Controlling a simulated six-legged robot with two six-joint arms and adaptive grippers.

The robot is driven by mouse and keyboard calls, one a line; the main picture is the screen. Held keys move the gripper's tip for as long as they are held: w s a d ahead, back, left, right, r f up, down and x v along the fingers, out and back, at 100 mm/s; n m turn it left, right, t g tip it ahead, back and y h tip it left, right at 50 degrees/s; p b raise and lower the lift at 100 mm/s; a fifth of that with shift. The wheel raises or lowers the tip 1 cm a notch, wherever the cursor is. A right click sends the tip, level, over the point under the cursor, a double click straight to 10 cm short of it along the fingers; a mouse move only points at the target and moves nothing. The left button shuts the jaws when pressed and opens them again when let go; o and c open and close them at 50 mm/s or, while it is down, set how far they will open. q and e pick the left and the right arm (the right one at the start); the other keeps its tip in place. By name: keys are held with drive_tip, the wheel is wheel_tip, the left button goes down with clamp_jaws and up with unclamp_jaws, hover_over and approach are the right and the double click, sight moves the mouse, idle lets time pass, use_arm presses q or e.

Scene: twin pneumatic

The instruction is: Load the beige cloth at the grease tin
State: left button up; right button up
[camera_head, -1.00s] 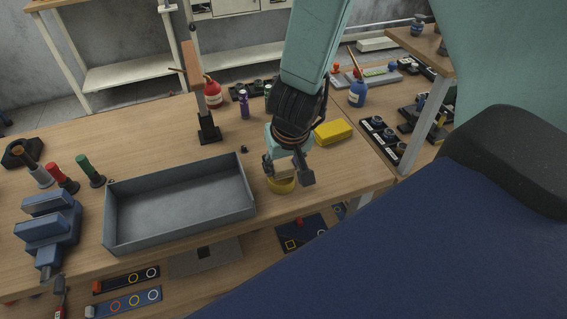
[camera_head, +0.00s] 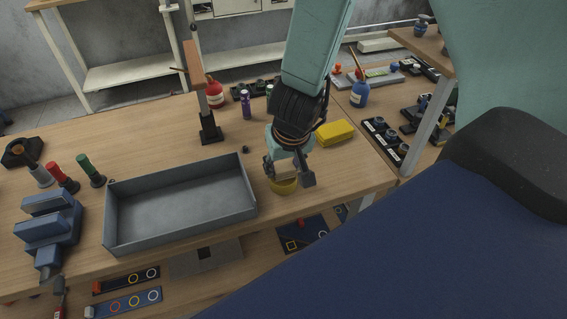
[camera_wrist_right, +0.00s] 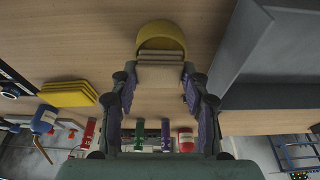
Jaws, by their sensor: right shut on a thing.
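The grease tin (camera_head: 284,187) is a round yellow tin near the table's front edge, right of the grey tray. It also shows at the top of the right wrist view (camera_wrist_right: 161,34). My right gripper (camera_head: 289,174) is over the tin, pointing down, shut on the beige cloth (camera_head: 287,168). In the right wrist view the cloth (camera_wrist_right: 160,68) is a folded, layered pad between the fingers, right against the tin's outline. Whether it touches the tin or its contents is hidden. My left gripper is not in view.
A grey open tray (camera_head: 180,198) stands just left of the tin and looks empty. A yellow folded stack (camera_head: 336,132) lies behind the gripper to the right. A post on a black base (camera_head: 209,130) and a purple bottle (camera_head: 245,104) stand farther back. A blue vise (camera_head: 47,232) sits far left.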

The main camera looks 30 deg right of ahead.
sight(284, 168)
drive_tip(key=shift+f+b, duration=0.35)
drive_tip(key=shift+f, duration=0.1)
idle(0.6)
drive_tip(key=shift+s+f, duration=0.1)
idle(0.9)
drive_tip(key=shift+r+p, duration=0.75)
drive_tip(key=shift+p, duration=0.25)
wheel_tip(284, 168, up, 6)
drive_tip(key=p, duration=0.6)
drive_tip(key=shift+f, duration=0.1)
drive_tip(key=shift+f, duration=0.1)
